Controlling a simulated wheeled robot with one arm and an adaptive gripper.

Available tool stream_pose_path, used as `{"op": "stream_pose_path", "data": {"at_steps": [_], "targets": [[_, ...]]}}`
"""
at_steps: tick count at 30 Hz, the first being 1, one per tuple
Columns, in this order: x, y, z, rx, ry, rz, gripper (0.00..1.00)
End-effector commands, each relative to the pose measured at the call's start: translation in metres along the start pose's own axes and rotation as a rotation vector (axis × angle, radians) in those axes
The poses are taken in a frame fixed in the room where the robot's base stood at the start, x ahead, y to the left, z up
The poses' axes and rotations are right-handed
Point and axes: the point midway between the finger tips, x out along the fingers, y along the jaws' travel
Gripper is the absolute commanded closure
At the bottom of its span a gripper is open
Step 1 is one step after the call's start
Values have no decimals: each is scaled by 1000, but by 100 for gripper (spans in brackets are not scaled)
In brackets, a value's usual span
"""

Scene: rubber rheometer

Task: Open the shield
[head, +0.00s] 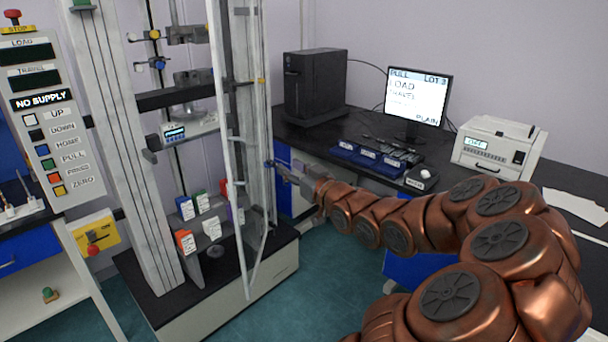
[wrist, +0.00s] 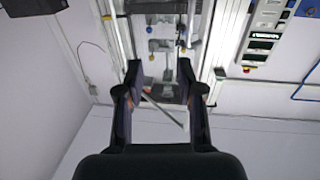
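The shield (head: 226,150) is a tall clear panel in a pale frame on the front right of the testing machine. Its lower corner stands out from the machine's base, so it looks partly swung out, though its exact angle is hard to tell. My gripper (head: 275,168) is at the shield's right side, near the machine's right post. In the wrist view my gripper (wrist: 160,70) has its two dark fingers apart, with the machine's frame beyond them. A thin slanted bar shows between and below the fingers. I cannot tell whether a finger touches the shield.
The testing machine's base (head: 205,300) holds several coloured boxes. A control panel (head: 38,110) and a red stop button stand at left. A black bench at right carries a computer tower (head: 314,85), a monitor (head: 417,98) and a white instrument (head: 498,148). Green floor is clear in front.

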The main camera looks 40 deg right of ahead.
Motion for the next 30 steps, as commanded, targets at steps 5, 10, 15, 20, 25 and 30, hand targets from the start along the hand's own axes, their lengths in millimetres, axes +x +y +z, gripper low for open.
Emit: {"op": "stream_pose_path", "data": {"at_steps": [5,10,15,20,25,30], "targets": [[-19,0,-2,0,3,2,63],[-29,0,-6,-7,9,3,63],[-38,0,-9,-8,15,2,63],[-44,-1,-9,-7,14,2,63],[-48,-1,-9,-3,15,1,63],[-49,-1,-9,-2,15,1,63]]}}
